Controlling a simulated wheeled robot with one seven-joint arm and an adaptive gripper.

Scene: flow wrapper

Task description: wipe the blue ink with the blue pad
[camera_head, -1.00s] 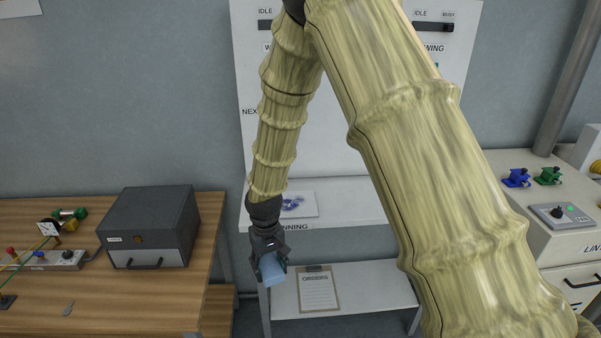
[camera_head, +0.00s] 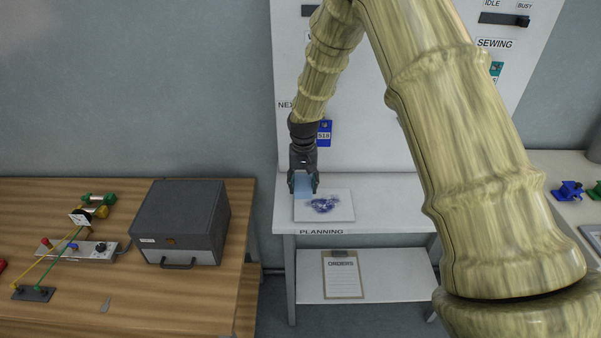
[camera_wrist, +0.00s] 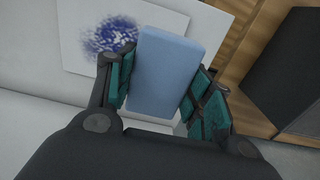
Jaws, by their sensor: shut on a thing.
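The blue ink (camera_head: 324,205) is a dark blotch on a white sheet (camera_head: 341,216) that lies on the planning shelf. In the wrist view the ink (camera_wrist: 108,37) is at the upper left, just left of the pad. The light blue pad (camera_wrist: 160,72) is between the teal fingers of my gripper (camera_wrist: 160,92), which is shut on it. In the head view my gripper (camera_head: 303,185) holds the pad (camera_head: 303,187) over the left part of the sheet. The pad is beside the ink; I cannot tell whether it touches the sheet.
A white board stands behind the shelf (camera_head: 385,222), with a blue tag (camera_head: 324,133) on it. A clipboard (camera_head: 342,274) lies on the lower shelf. A wooden table (camera_head: 120,285) with a dark grey box (camera_head: 180,220) is at the left.

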